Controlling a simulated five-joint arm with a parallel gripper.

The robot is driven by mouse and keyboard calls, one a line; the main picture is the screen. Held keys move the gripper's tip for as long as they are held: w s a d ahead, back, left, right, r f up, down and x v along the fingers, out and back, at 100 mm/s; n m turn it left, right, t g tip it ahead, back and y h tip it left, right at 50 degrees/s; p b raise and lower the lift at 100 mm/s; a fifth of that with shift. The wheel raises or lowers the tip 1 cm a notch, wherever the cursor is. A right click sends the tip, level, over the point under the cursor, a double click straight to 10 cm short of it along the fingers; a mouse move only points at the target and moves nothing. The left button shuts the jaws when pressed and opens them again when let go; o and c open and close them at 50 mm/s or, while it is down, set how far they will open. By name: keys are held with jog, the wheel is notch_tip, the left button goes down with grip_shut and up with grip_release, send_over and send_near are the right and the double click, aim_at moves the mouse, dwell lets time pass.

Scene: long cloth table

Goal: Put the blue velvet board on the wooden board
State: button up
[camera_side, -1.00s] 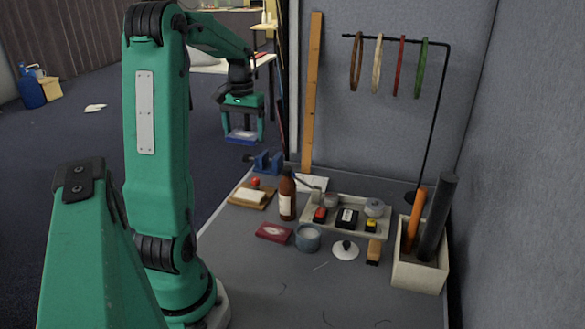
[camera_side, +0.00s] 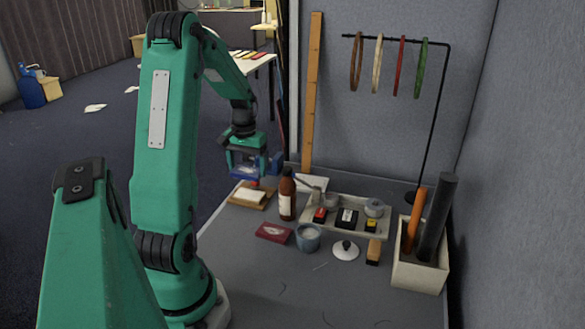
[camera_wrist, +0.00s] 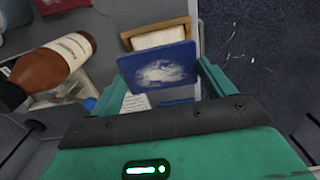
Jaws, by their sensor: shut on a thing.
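My gripper (camera_side: 246,160) is shut on the blue velvet board (camera_side: 243,172), a flat blue piece with a whitish patch on its face. In the wrist view the blue board (camera_wrist: 158,72) sits between the fingers of my gripper (camera_wrist: 160,85). The wooden board (camera_side: 240,204) lies on the table at its back left, with a pale block (camera_side: 249,195) on it. The held board is in the air, above and behind the wooden board in the side view. In the wrist view the wooden board (camera_wrist: 152,27) shows just beyond it, partly hidden.
A brown bottle (camera_side: 287,198) stands close right of the wooden board. A blue vise (camera_side: 276,163) is behind. A red board (camera_side: 273,232), a grey-blue cup (camera_side: 308,240) and a tray (camera_side: 334,229) of small items lie right. The near table is mostly clear.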

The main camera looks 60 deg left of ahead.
aim_at(249, 194)
jog(key=shift+f, duration=0.1)
jog(key=shift+f, duration=3.05)
jog(key=shift+f, duration=0.3)
jog(key=o, duration=0.9)
jog(key=shift+r, duration=0.1)
